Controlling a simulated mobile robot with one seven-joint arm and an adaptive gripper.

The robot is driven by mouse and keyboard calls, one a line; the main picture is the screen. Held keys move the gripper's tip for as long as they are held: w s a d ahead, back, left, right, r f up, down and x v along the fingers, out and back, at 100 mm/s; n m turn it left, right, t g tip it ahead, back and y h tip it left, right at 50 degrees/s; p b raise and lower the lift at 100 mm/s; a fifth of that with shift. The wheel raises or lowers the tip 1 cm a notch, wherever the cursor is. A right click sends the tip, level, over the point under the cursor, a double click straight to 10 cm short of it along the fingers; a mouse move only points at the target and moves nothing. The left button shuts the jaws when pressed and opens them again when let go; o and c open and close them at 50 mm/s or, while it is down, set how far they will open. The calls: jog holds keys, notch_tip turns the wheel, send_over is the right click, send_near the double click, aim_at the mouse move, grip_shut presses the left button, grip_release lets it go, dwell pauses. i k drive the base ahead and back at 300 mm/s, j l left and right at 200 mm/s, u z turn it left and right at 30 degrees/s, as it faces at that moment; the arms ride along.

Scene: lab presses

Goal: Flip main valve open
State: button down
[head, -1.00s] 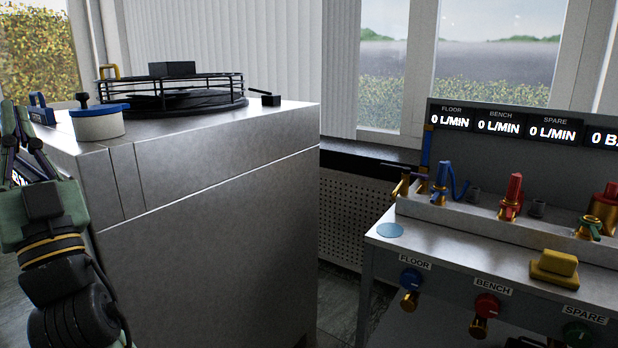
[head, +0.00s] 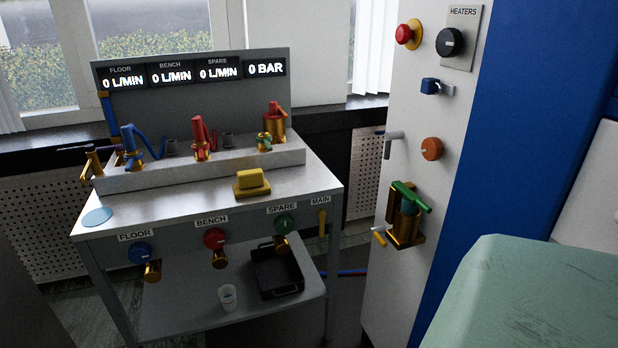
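The main valve (head: 322,224) is a small yellow lever under the MAIN label (head: 320,201), at the right end of the valve bench's front. Its lever hangs roughly vertical. The display (head: 265,69) above the bench reads 0 BAR, and the FLOOR, BENCH and SPARE readouts show 0 L/MIN. My gripper is not in view now.
Blue (head: 140,253), red (head: 214,238) and green (head: 284,224) knobs sit left of the main valve. A black tray (head: 277,272) and a cup (head: 228,297) are on the lower shelf. A white cabinet (head: 400,130) with a green-handled valve (head: 408,198) stands at right.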

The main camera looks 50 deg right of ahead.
aim_at(322, 212)
jog(key=z, duration=1.55)
